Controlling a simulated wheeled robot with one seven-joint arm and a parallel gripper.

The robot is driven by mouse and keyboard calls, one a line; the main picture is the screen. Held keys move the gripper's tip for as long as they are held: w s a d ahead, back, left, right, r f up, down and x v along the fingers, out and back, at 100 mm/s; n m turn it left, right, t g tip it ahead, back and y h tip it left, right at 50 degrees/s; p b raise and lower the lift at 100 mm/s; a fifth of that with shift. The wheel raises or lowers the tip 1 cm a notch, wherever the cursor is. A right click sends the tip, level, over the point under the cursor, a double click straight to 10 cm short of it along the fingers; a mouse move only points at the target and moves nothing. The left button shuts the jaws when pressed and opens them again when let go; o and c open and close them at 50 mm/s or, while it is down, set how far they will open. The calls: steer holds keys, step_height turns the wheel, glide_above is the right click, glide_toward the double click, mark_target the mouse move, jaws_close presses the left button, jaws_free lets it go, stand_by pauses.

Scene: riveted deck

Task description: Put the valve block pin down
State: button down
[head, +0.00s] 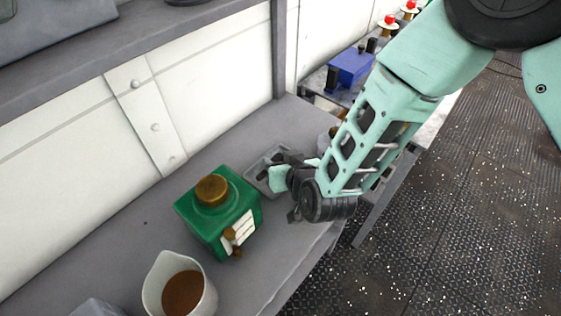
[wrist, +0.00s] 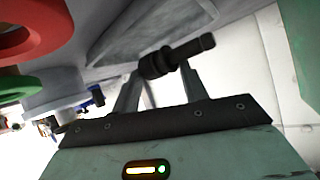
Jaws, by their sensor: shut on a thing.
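The valve block pin (wrist: 176,57) is a dark, stepped cylinder with a thicker collar. In the wrist view it lies across the tips of my gripper (wrist: 165,68), whose two grey fingers are shut on it. In the head view my gripper (head: 278,176) is over the grey bench, by a small grey tray (head: 253,172). My wrist and gripper hide part of the tray, and I cannot make out the pin clearly there. A blue block (head: 350,66) with black posts stands farther back, beyond my arm.
A green box (head: 222,222) with a brass cap stands left of my gripper on the bench (head: 150,228). A white cup (head: 180,286) with brown contents is nearer. Red-topped fittings (head: 390,20) stand at the back. A red ring (wrist: 32,32) and green ring (wrist: 16,86) show in the wrist view.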

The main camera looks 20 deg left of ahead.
steer(key=shift+f, duration=0.55)
steer(key=shift+f+b, duration=0.45)
steer(key=shift+f, duration=0.2)
steer(key=c, duration=0.8)
jaws_free()
steer(key=shift+o, duration=0.2)
steer(key=shift+r, duration=0.2)
